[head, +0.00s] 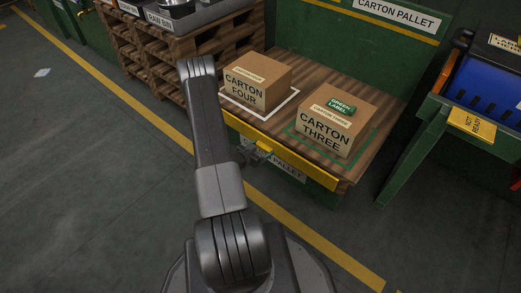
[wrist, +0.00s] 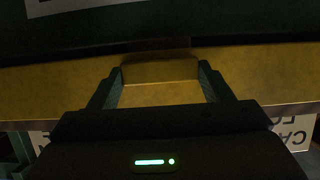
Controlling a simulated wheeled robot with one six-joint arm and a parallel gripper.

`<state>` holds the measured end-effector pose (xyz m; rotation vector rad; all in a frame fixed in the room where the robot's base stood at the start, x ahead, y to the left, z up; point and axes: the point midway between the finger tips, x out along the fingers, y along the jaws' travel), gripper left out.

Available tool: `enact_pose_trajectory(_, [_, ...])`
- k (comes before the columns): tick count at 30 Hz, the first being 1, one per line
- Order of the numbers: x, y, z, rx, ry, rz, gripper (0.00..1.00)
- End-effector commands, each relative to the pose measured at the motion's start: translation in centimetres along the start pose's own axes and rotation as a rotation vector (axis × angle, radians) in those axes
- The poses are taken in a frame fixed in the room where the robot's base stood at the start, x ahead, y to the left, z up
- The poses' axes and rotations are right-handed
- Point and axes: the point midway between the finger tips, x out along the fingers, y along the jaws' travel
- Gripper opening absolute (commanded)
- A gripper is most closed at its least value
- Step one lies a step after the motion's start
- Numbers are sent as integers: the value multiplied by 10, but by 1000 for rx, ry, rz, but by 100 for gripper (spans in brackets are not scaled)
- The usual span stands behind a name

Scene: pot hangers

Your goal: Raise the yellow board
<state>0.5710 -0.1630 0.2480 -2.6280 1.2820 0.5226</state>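The yellow board (head: 285,153) runs along the front edge of the wooden pallet in the head view. In the wrist view, the yellow board (wrist: 45,92) stretches across the whole picture. A lighter yellow block (wrist: 160,72) at its middle looks like a grip on it. My gripper (head: 262,150) is at the board's front, left of its middle. In the wrist view, my gripper's two fingers (wrist: 160,84) stand on either side of this block, with no clear gap at the tips. The contact itself is dark and hard to see.
Carton Four (head: 242,96) and Carton Three (head: 322,138) stand on the pallet (head: 283,105) behind the board, with a green label (head: 341,105) on Carton Three. Stacked pallets (head: 150,62) stand at left, a green stand with a blue bin (head: 484,84) at right. The front floor is clear.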

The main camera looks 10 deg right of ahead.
Motion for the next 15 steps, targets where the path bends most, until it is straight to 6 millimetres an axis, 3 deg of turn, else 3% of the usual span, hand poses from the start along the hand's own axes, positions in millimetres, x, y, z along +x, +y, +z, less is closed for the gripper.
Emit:
enact_pose_trajectory(5, [-4, 0, -9, 1, 0, 1, 32])
enact_pose_trajectory(12, [-23, 0, -57, 1, 1, 1, 32])
enact_pose_trajectory(15, [-28, 0, -67, 1, 1, 1, 32])
